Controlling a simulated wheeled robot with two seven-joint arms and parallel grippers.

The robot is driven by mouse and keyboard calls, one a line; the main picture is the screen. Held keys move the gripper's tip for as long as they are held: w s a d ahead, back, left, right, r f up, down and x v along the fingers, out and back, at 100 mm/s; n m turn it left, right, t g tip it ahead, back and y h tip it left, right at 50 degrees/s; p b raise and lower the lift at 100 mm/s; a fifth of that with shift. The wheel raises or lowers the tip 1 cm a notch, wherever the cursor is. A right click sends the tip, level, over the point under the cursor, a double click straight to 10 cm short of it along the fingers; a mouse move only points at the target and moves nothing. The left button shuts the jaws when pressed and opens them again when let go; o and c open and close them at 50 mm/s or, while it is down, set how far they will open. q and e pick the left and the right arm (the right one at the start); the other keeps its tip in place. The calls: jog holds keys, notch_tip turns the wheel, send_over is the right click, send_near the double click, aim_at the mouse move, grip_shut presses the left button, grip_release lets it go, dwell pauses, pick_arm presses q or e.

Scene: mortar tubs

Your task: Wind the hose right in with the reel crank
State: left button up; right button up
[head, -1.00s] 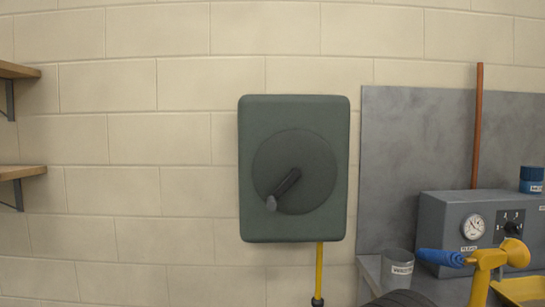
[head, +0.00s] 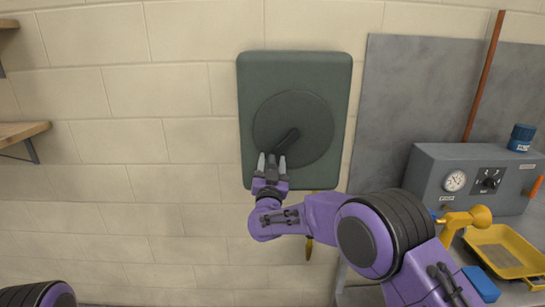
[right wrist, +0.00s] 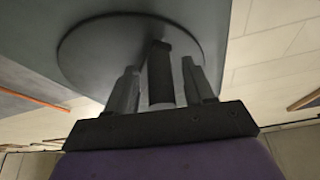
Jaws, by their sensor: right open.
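The dark green hose reel box (head: 258,78) is on the block wall, with a round disc (head: 312,112) on its front. The black crank (head: 289,139) points down and left from the disc's middle. My right gripper (head: 271,157) is open at the crank's lower end, one finger on each side of it. In the right wrist view the crank handle (right wrist: 160,72) stands between the two open fingers (right wrist: 160,85), with a gap visible on both sides. A short piece of yellow hose (head: 309,249) shows below the box; my right arm hides part of it. My left gripper is out of view.
Right of the reel is a grey panel (head: 400,110) with a copper pipe (head: 483,75). A grey gauge box (head: 425,170), a blue jar (head: 521,138) and a yellow tray (head: 505,259) stand there. Wooden shelves (head: 22,131) are at left. The wall between is clear.

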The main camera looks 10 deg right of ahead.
jog(key=shift+w, duration=0.3)
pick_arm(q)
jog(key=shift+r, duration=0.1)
pick_arm(e)
jog(key=shift+c, duration=0.4)
jog(key=shift+s+r, duration=0.1)
grip_shut()
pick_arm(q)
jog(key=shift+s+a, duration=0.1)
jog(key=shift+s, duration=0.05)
pick_arm(e)
jog(key=shift+r, duration=0.25)
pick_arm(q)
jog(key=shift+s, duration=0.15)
pick_arm(e)
jog(key=shift+m, duration=0.3)
